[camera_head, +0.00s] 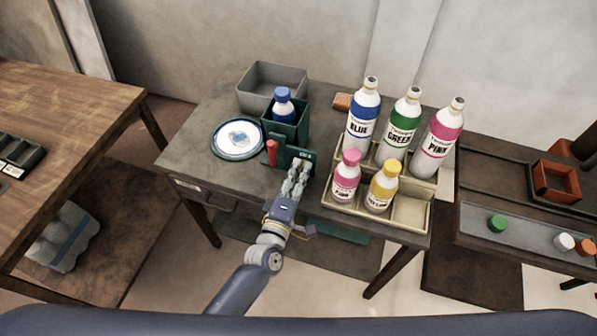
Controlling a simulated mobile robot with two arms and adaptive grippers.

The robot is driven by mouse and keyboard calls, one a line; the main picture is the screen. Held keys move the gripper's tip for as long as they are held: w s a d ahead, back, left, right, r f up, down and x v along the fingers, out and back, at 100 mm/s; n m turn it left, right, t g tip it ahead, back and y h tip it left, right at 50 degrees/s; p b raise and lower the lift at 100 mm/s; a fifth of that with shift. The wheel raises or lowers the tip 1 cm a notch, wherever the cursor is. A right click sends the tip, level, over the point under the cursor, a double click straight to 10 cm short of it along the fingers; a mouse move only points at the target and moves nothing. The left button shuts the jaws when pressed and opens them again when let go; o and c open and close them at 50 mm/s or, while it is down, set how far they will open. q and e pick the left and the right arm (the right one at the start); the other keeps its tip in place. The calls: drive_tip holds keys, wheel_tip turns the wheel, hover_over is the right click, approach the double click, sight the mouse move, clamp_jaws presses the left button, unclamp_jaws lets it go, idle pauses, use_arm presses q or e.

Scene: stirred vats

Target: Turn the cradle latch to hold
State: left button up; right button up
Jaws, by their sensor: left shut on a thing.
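The green cradle (283,131) stands on the grey table and holds an upright bottle with a blue cap (283,104). A red upright handle (272,152) stands at the cradle's front left, apart from my fingers. My left gripper (299,172) is at the cradle's front right, beside a small pale label (306,155). It is shut on the cradle latch, which the fingers hide, so its setting cannot be read. My right gripper is not in view.
A beige crate (408,214) to the right holds several bottles, with pink-capped (346,176) and yellow-capped (383,186) ones in front. A white round plate (239,139) lies left of the cradle. A grey bin (270,84) stands behind. The table's front left is clear.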

use_arm(q)
drive_tip(key=m+p, duration=0.1)
drive_tip(key=m, duration=0.2)
drive_tip(key=shift+r+m, duration=0.1)
drive_tip(key=shift+m, duration=0.3)
drive_tip(key=m+p, duration=0.1)
drive_tip(key=m, duration=0.2)
drive_tip(key=shift+m, duration=0.3)
drive_tip(key=m, duration=0.4)
drive_tip(key=shift+s+d+p, duration=0.1)
drive_tip(key=shift+d+p, duration=0.05)
drive_tip(key=shift+p, duration=0.25)
drive_tip(key=shift+m, duration=1.2)
drive_tip(key=o, duration=1.1)
drive_tip(key=shift+c, duration=0.2)
